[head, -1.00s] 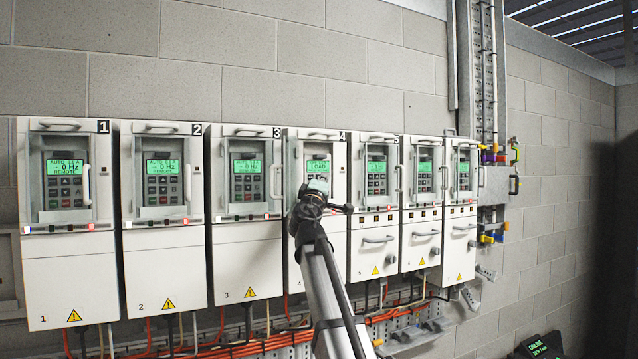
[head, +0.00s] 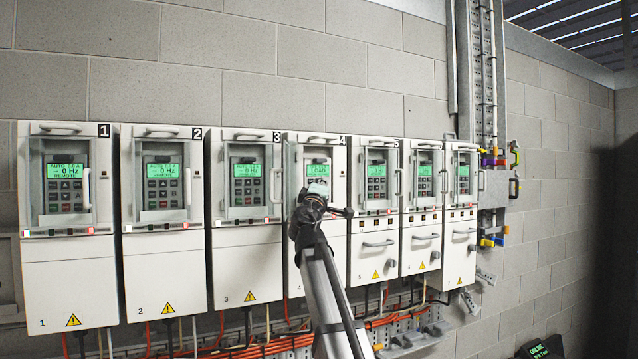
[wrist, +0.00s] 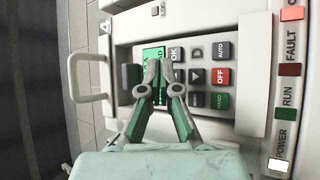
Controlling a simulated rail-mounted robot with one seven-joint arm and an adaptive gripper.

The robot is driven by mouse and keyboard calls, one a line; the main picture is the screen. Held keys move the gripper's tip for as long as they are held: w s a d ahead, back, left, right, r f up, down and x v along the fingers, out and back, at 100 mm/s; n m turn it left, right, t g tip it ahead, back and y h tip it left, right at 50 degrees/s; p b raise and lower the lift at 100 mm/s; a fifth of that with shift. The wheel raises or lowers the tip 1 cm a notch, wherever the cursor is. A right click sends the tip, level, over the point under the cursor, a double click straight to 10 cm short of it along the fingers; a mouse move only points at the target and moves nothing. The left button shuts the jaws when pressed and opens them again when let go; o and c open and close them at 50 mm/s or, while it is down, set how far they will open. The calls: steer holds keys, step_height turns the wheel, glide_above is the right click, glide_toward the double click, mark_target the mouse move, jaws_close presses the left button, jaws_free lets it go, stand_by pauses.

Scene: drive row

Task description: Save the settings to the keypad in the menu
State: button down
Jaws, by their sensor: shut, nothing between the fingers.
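Drive 4 (head: 335,240) is a white cabinet in the middle of the row, with a lit green menu screen (head: 318,169) in a recessed control panel. The word LOAD seems to show on it; the other text is too small to read. My gripper (head: 318,187) is in front of this panel and hides most of its keys. In the wrist view, my gripper (wrist: 161,64) is shut and empty, its tips over the edge between the green screen (wrist: 152,54) and the keypad. The OK key (wrist: 175,54) is just right of the tips. I cannot tell whether they touch anything.
The OFF key (wrist: 220,76), AUTO key (wrist: 221,50) and a green key (wrist: 220,101) are further right. A white handle (wrist: 78,78) stands out at the left. Drive 3 (head: 245,260) and drive 5 (head: 375,255) flank drive 4. Orange cables (head: 260,345) run below.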

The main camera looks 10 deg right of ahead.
steer(key=shift+w+b, duration=0.25)
steer(key=shift+b, duration=0.25)
steer(key=shift+w+a+r+b, duration=0.15)
steer(key=shift+w+r+b, duration=0.2)
steer(key=shift+w+b, duration=0.35)
stand_by(1.7)
steer(key=shift+s, duration=0.15)
steer(key=shift+s+a+f+b, duration=0.1)
steer(key=shift+s+f+b, duration=0.2)
steer(key=shift+f+b, duration=0.3)
steer(key=shift+s+f, duration=0.1)
steer(key=s, duration=0.2)
steer(key=s+d+p, duration=0.1)
steer(key=s, duration=0.1)
steer(key=shift+s, duration=0.35)
